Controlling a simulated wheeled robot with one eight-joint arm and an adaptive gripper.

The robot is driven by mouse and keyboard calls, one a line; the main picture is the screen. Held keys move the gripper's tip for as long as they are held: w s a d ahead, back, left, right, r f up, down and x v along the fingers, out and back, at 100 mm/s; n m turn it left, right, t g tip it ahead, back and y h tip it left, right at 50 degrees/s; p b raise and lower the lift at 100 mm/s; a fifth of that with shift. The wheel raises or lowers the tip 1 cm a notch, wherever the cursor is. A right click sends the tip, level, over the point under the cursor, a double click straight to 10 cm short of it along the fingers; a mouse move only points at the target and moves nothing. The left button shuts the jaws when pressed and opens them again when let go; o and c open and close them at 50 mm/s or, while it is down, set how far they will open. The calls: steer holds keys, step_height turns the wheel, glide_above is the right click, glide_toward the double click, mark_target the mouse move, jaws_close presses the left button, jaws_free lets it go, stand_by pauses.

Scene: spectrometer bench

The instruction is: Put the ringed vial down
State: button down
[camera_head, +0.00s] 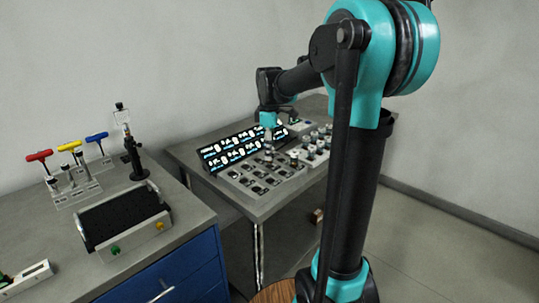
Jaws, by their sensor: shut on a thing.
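My gripper (268,136) points down over the far bench, in front of a black panel of lit displays. It is shut on a small vial (269,152), which hangs below the fingers above the grey rack. A ring on the vial is too small to make out. The grey rack (240,182) with rows of dark wells lies under the gripper. I cannot tell whether the vial's lower end touches the rack or is clear of it.
The lit display panel (228,153) stands behind the rack. Several vials (316,146) stand right of the rack, close to the gripper. The near bench (190,221) at left holds a black-topped tray (122,216), coloured T-handled tools (69,147) and a stand (133,155).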

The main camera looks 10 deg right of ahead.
steer(key=shift+f, duration=0.75)
steer(key=shift+f, duration=0.1)
steer(key=c, duration=1.3)
jaws_free()
steer(key=shift+o, duration=0.2)
step_height(320, 180, up, 12)
steer(key=shift+r, duration=0.15)
